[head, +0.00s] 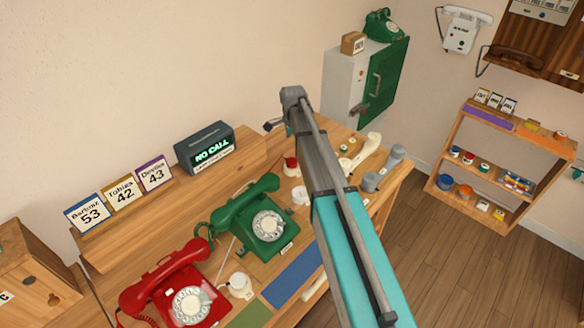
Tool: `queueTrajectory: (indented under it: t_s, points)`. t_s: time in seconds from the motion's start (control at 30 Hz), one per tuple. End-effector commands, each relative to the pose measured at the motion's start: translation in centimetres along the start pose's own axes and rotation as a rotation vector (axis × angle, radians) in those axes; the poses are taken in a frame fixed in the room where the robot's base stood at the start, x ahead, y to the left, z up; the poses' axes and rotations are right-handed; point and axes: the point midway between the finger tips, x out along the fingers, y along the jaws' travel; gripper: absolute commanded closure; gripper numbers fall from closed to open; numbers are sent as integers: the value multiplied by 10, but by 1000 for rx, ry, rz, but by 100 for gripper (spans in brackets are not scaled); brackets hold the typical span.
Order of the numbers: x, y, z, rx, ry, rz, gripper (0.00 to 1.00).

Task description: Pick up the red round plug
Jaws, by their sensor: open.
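A small red round piece (291,163), which looks like the red round plug, is on the wooden desk just left of my arm, right of the NO CALL box. A pale part shows at its foot. My arm crosses the picture from the lower right up to the middle. A small dark tip of my gripper (273,125) juts out left of the arm's upper end, above the red piece in the picture. Most of the gripper is hidden behind the arm. I see nothing held, and the gripper appears apart from the plug.
A green dial phone (262,222) and a red dial phone (180,292) stand on the desk (230,170). A NO CALL box (205,149) stands behind. A white round piece (300,195) is near the plug. White and grey handset-like pieces (372,181) lie right of my arm.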

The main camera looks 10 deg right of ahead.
Motion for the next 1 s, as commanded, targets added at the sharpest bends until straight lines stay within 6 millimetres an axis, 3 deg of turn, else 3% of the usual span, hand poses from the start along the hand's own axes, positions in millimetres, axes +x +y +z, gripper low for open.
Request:
queueTrajectory:
  t_s: [0.6, 1.0]
  points:
    - [49, 0, -1, 1, 0, 0, 0]
    - [52, 0, -1, 2, 0, 0, 0]
